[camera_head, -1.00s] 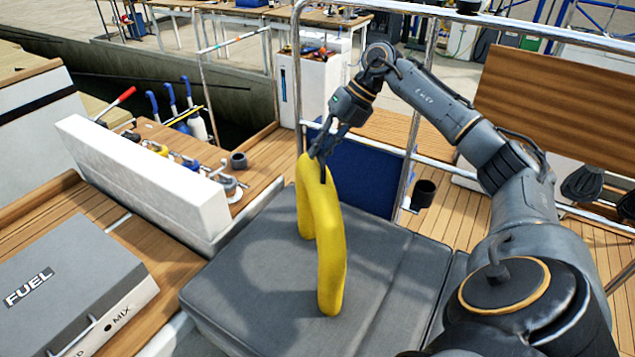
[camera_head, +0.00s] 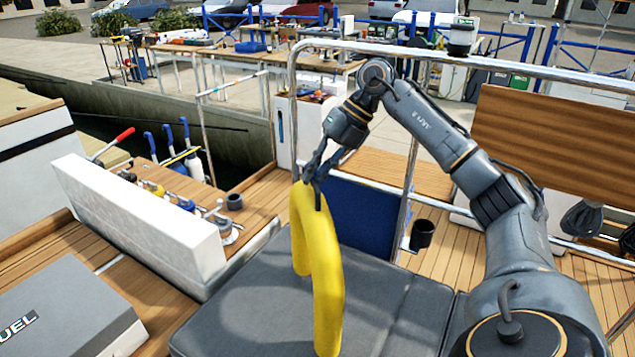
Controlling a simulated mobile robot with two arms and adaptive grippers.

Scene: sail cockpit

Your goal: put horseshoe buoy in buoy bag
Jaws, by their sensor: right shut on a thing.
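The yellow horseshoe buoy (camera_head: 322,262) hangs from my right gripper (camera_head: 314,182), which is shut on the top of its curve. The buoy is upright with its two ends down, in front of the grey cushion; I cannot tell whether its lower end touches the cushion. A dark blue panel (camera_head: 357,222), possibly the buoy bag, hangs at the metal rail behind the buoy. The buoy and gripper hide its left part, and its opening cannot be made out. My left gripper is not in view.
A grey cushion (camera_head: 395,310) lies below the buoy. A metal rail (camera_head: 408,170) rises behind it. A white block (camera_head: 135,220), winches and handles stand at the left. A grey fuel box (camera_head: 65,310) is at the lower left. A black cup holder (camera_head: 422,234) sits right of the blue panel.

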